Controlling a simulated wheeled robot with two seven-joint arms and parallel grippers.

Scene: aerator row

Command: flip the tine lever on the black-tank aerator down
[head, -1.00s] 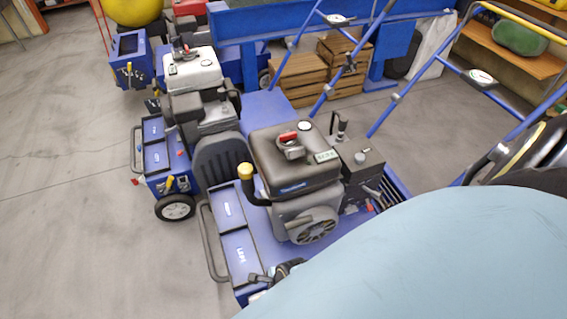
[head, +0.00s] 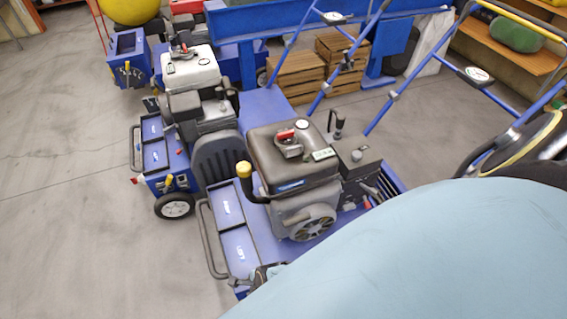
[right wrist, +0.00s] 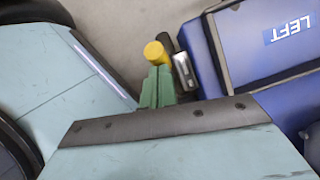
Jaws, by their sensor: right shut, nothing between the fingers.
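The black-tank aerator (head: 293,160) stands in the middle of the head view, with a blue deck and a dark tank with a red switch. My light-blue arm covers its near side there, hiding its tine lever. In the right wrist view, my right gripper (right wrist: 157,78) shows green fingers, shut and empty. A yellow lever grip (right wrist: 155,50) appears just beyond the fingertips, close to them; I cannot tell whether they touch. A silver plate (right wrist: 184,70) sits beside it on the blue housing (right wrist: 215,60) marked LEFT. My left gripper is not in view.
A white-tank aerator (head: 190,70) stands behind to the left, with a yellow-gripped lever (head: 168,181) on its near side. Blue handlebars (head: 345,70) rise behind the machines. Wooden crates (head: 295,80) stand at the back. The floor (head: 70,200) at left is clear.

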